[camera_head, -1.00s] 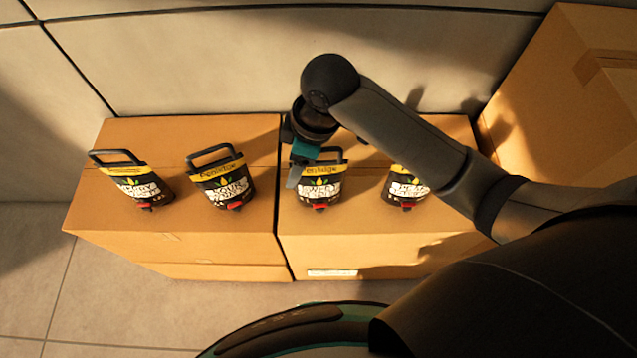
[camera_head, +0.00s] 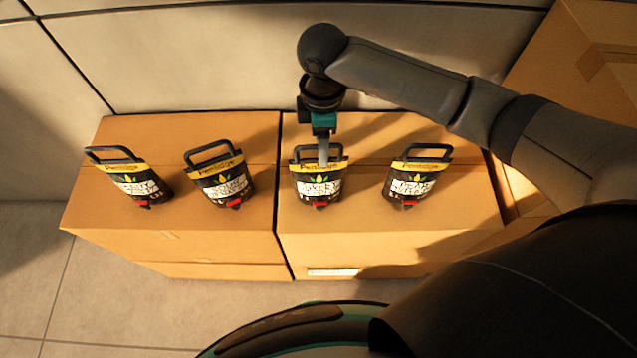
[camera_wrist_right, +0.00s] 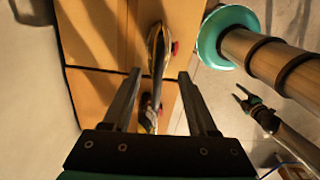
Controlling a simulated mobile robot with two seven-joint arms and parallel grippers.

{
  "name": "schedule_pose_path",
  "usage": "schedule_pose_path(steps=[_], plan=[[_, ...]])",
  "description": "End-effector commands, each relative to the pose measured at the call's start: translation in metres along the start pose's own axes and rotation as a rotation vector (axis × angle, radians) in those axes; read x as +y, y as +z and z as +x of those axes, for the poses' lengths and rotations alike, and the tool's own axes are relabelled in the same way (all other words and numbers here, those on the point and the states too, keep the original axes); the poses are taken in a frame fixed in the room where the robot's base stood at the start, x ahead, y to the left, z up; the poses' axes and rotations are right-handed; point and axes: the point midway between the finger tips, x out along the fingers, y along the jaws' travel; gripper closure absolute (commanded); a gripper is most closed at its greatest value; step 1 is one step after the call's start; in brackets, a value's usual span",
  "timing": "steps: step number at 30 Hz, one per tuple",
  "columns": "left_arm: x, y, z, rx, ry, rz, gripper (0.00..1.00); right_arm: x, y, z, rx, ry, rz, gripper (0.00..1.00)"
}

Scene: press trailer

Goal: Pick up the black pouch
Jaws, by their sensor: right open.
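Several alike black pouches with yellow top bands, dark loop handles and red spouts stand in a row on cardboard boxes in the head view: far left (camera_head: 137,186), second (camera_head: 225,185), third (camera_head: 319,186) and far right (camera_head: 415,184). My right gripper (camera_head: 323,160) is over the third pouch's handle and covers part of its top. In the right wrist view the right gripper (camera_wrist_right: 158,73) is open, with a pouch (camera_wrist_right: 156,52) seen edge-on between and beyond its fingertips. Contact cannot be told. My left gripper (camera_wrist_right: 243,96) shows small at the right there, its jaw state unclear.
The pouches stand on two adjoining cardboard boxes, left (camera_head: 100,215) and right (camera_head: 380,240). A taller carton (camera_head: 575,85) stands at the back right. A pale wall (camera_head: 200,60) is close behind. Tiled floor (camera_head: 100,290) is clear in front left.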

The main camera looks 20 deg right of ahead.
Motion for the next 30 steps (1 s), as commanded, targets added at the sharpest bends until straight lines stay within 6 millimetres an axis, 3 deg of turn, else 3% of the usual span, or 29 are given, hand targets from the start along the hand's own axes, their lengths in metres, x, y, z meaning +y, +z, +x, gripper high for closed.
schedule_pose_path(steps=[3,8,18,27,30], plan=[[0.000,0.001,0.004,0.000,0.000,0.000,0.43,0.000,-0.001,0.016,0.001,0.000,0.002,0.41],[0.000,0.001,0.005,-0.001,0.000,0.000,0.43,0.000,-0.001,0.024,0.001,0.000,0.000,0.41],[0.000,0.002,0.016,-0.001,0.000,-0.001,0.43,0.004,-0.003,0.070,0.000,0.001,0.000,0.41],[0.000,0.002,0.015,-0.001,-0.001,-0.001,0.43,0.004,-0.003,0.073,0.002,0.003,-0.001,0.41],[0.000,0.002,0.015,-0.001,-0.001,-0.001,0.43,0.004,-0.003,0.073,0.001,0.002,-0.001,0.52]])
